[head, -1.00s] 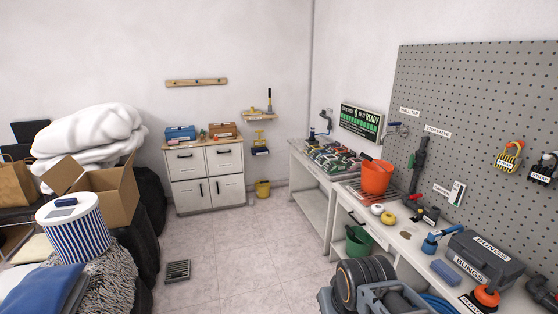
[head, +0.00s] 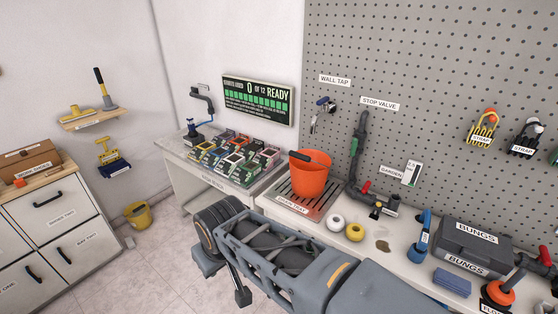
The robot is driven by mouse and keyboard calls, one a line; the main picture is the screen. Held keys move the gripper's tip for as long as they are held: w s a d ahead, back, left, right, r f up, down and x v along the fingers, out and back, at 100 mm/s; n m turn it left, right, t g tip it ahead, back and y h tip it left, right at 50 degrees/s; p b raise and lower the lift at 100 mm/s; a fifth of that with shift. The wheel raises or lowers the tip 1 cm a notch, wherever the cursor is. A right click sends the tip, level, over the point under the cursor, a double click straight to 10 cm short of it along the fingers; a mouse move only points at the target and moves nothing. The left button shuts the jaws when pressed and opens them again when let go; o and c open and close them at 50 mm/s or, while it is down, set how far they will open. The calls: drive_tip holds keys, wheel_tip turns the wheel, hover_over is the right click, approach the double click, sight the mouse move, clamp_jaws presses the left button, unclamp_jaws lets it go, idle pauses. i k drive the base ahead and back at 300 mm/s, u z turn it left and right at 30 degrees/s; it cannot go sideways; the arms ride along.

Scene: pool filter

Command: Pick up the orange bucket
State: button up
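The orange bucket (head: 311,178) stands upright on the drain tray (head: 284,196) on the white workbench, in front of the pegboard. It has a dark handle at its rim, and its inside is mostly out of sight. My grey arm reaches in from the bottom of the head view, below and in front of the bucket, with a gap between them in the picture. Grey and black parts hang under the arm's left end, but I cannot make out the fingers clearly. Nothing holds the bucket.
Several boxed items (head: 235,157) lie left of the tray. White (head: 336,222) and yellow (head: 355,232) rolls sit right of it, near a stop valve pipe (head: 357,150). A bungs case (head: 475,245) stands further right. A yellow bucket (head: 138,214) is on the floor, with clear tiles nearby.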

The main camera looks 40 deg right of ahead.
sight(309, 169)
drive_tip(key=i, duration=1.5)
drive_tip(key=z, duration=2.65)
drive_tip(key=i, duration=0.5)
